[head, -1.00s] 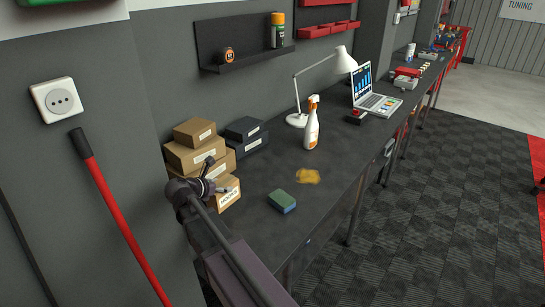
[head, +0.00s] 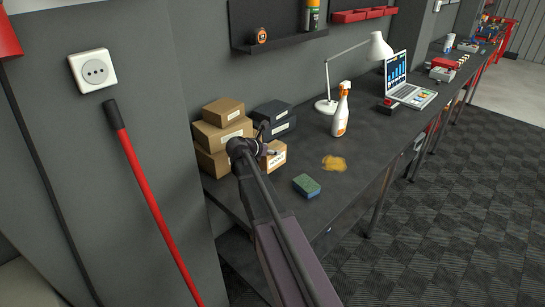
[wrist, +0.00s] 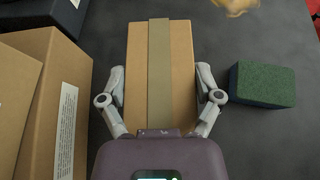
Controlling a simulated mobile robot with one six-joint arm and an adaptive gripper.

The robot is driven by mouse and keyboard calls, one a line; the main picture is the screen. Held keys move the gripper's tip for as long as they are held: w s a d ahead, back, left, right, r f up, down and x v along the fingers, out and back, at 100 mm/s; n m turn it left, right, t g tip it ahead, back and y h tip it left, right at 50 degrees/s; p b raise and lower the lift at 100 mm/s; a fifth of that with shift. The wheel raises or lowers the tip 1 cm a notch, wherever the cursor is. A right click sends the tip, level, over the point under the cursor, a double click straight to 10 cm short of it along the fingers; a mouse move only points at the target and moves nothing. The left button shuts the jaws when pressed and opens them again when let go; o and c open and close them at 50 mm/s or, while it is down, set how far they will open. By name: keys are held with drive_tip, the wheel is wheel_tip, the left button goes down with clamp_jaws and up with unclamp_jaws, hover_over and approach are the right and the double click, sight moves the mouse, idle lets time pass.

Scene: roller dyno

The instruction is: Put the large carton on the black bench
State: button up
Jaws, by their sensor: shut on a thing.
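My gripper (wrist: 162,97) is shut on a tan carton (wrist: 178,55) with a brown tape strip, one finger on each side. In the head view my gripper (head: 264,140) is at the top of this carton (head: 273,157), which has a white printed label and is partly hidden by my arm. It is in front of the dark cartons and right of the brown stack. I cannot tell for sure whether its underside is clear of the bench. The black bench (head: 372,165) runs away along the wall.
Brown cartons (head: 222,135) and dark cartons (head: 280,128) are stacked at the left, close beside the held one. A green-blue sponge (head: 306,186), an orange-brown cloth or spill (head: 334,163), a spray bottle (head: 341,112), a lamp (head: 326,105) and a laptop (head: 405,90) are further right.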

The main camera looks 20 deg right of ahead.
drive_tip(key=shift+w+d, duration=0.1)
idle(0.3)
drive_tip(key=shift+w+d+f, duration=0.2)
drive_tip(key=shift+w+d, duration=0.15)
drive_tip(key=shift+d, duration=0.2)
drive_tip(key=shift+f+b, duration=1.65)
drive_tip(key=shift+b, duration=0.15)
drive_tip(key=shift+s+f, duration=0.1)
drive_tip(key=o, duration=1.1)
